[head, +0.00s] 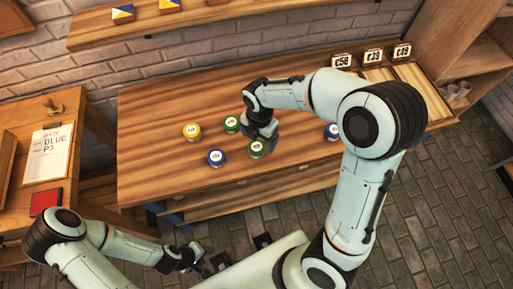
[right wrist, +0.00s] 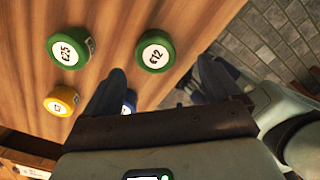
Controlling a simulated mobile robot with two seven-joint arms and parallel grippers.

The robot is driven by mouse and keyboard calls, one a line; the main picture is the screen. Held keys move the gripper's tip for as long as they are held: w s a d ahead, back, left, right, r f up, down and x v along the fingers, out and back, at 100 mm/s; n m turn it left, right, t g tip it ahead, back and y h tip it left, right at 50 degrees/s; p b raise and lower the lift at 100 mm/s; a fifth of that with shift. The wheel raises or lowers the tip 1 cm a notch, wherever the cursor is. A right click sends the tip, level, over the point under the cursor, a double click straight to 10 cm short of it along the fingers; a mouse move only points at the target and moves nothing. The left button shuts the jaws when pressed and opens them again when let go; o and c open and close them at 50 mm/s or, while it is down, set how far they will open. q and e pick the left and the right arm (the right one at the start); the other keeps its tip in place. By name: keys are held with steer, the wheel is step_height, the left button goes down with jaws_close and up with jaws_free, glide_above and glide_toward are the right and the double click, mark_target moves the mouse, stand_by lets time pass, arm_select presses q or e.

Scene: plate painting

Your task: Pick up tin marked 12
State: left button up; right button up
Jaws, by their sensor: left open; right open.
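The tin marked 12 is green with a white label and lies on the wooden bench in the right wrist view (right wrist: 153,52). In the head view it is the green tin (head: 257,149) near the bench's front edge. My right gripper (head: 266,132) is open just above and behind this tin in the head view. In the right wrist view the tin shows just beyond the open fingertips (right wrist: 160,72), apart from them. My left gripper (head: 197,259) is open, low in front of the bench.
A second green tin (head: 232,124), marked 25 in the wrist view (right wrist: 69,48), a yellow tin (head: 192,131) and a blue tin (head: 217,157) stand close by. Another blue tin (head: 331,132) is partly hidden by my right arm. Number signs (head: 373,56) stand at the back right.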

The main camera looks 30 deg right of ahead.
mark_target(257, 146)
steer(key=shift+w+f, duration=0.2)
steer(key=shift+f, duration=0.95)
steer(key=f, duration=0.4)
steer(key=shift+a+f, duration=0.3)
steer(key=shift+f, duration=0.1)
steer(key=c, duration=1.2)
